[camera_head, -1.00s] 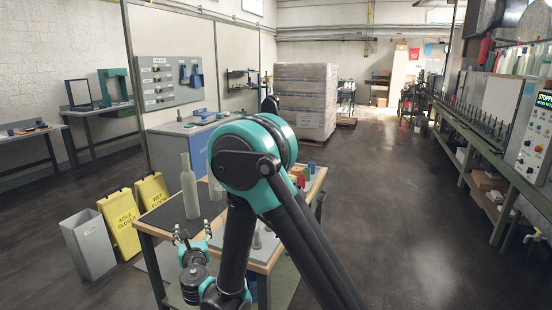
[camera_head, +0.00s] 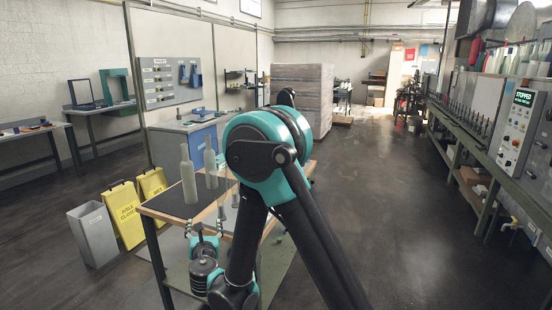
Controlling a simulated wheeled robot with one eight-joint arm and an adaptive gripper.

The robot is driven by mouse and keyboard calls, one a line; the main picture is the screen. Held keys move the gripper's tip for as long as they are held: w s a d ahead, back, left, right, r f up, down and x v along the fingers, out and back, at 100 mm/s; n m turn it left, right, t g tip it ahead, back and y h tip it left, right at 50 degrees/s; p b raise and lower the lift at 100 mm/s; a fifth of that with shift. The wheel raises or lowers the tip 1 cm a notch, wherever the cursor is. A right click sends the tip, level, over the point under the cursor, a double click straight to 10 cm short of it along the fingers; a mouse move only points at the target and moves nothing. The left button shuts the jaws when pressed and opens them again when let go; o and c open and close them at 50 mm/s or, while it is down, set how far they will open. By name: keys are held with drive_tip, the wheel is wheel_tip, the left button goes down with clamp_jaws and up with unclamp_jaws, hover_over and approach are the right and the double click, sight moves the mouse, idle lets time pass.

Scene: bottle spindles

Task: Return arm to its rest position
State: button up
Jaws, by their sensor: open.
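My arm's teal and black elbow fills the middle of the view and hides much of the work table (camera_head: 228,238). My gripper (camera_head: 204,226) is low in front of the table's near edge, with its fingers apart and nothing seen between them. A grey-green bottle (camera_head: 188,178) stands upright on the dark mat (camera_head: 170,205) on the table. A second similar bottle (camera_head: 210,166) stands just behind it to the right. Both bottles are apart from my gripper.
A grey bin (camera_head: 93,236) and yellow floor signs (camera_head: 125,214) stand left of the table. A wrapped pallet stack (camera_head: 303,95) is behind. A long machine line with a control panel (camera_head: 520,128) runs along the right. The floor between is clear.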

drive_tip(key=w+d+m+g+h, duration=0.1)
drive_tip(key=w+d+m+h, duration=0.15)
drive_tip(key=d+m, duration=0.45)
drive_tip(key=w+d+m+g+h, duration=0.2)
drive_tip(key=d+m+h, duration=0.1)
drive_tip(key=d, duration=0.8)
drive_tip(key=s+d+f+m+g+h, duration=0.1)
drive_tip(key=s+d+m+g, duration=0.1)
drive_tip(key=d+m, duration=0.4)
drive_tip(key=s+d+f+m+g+h, duration=0.1)
drive_tip(key=s+d+f+m, duration=0.15)
drive_tip(key=d, duration=0.55)
drive_tip(key=s+d+f+m+g+y, duration=0.1)
drive_tip(key=s+d+m+g, duration=0.1)
drive_tip(key=s+m, duration=0.4)
drive_tip(key=s+d+f+m+g+y, duration=0.1)
drive_tip(key=s+d+f+m+g, duration=0.1)
drive_tip(key=s+d+m, duration=0.3)
drive_tip(key=s+d+f+m+g+y, duration=0.1)
drive_tip(key=s+d+m, duration=0.3)
drive_tip(key=s+m, duration=0.4)
drive_tip(key=shift+s+d+f+g, duration=0.15)
drive_tip(key=shift+s+f+g, duration=0.05)
drive_tip(key=shift+f+g, duration=0.6)
